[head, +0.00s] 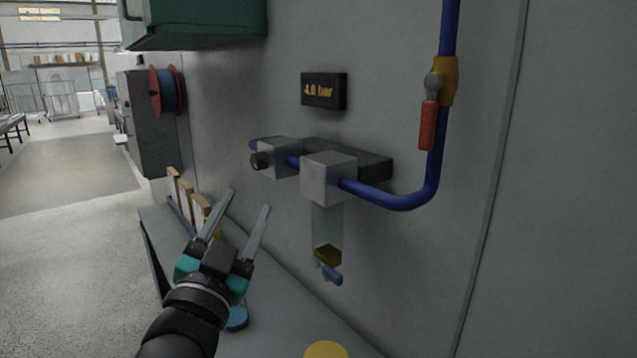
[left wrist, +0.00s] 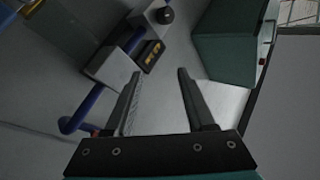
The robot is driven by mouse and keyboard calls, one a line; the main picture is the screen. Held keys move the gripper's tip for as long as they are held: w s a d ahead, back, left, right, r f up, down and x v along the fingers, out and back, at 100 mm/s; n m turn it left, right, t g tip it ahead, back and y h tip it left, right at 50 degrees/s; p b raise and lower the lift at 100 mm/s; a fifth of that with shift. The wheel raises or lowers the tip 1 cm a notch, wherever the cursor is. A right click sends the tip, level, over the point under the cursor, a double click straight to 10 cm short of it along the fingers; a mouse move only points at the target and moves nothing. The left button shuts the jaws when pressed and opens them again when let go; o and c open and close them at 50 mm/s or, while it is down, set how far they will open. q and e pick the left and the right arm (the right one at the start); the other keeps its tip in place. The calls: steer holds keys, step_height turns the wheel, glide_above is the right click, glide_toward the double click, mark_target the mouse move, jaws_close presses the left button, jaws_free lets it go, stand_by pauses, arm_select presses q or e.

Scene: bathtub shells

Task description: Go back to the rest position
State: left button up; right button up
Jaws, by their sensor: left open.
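My left gripper (head: 248,212) is open, with its two fingers apart and nothing between them. In the head view it is raised in front of the wall, over the grey bench, to the left of the pipe fittings. It also shows in the left wrist view (left wrist: 156,100), its fingers apart with wall behind them. My right gripper is not in view.
A blue pipe (head: 400,202) with grey blocks (head: 329,178), a clear bowl (head: 327,228) and a red-handled valve (head: 428,125) juts from the wall. A display (head: 324,91) reads 4.0 bar. A green cabinet (head: 200,22) hangs above. Open floor (head: 70,240) lies left.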

arm_select(q)
steer(key=s+a+f+n+g+y, duration=0.1)
steer(key=s+a+f+g, duration=0.15)
steer(key=f, duration=0.55)
steer(key=s+a+f+n+g+y, duration=0.1)
steer(key=s+f+n+g, duration=0.2)
steer(key=f, duration=0.5)
steer(key=s+a+f+g+y, duration=0.1)
steer(key=s+f+g+y, duration=0.2)
steer(key=f, duration=0.5)
steer(key=s+a+f+n+g+h, duration=0.1)
steer(key=s+f+g, duration=0.45)
steer(key=s, duration=0.45)
steer(key=s+f+g+h, duration=0.1)
steer(key=s+f+g, duration=0.3)
steer(key=s+f, duration=0.4)
step_height(320, 180, down, 21)
steer(key=s+g, duration=0.1)
steer(key=s, duration=0.2)
steer(key=s+a+f+g, duration=0.1)
steer(key=s+a+f, duration=0.1)
steer(key=s+f, duration=1.1)
steer(key=shift+s+a+f+g, duration=0.3)
steer(key=shift+s+a, duration=0.05)
steer(key=shift+s, duration=0.6)
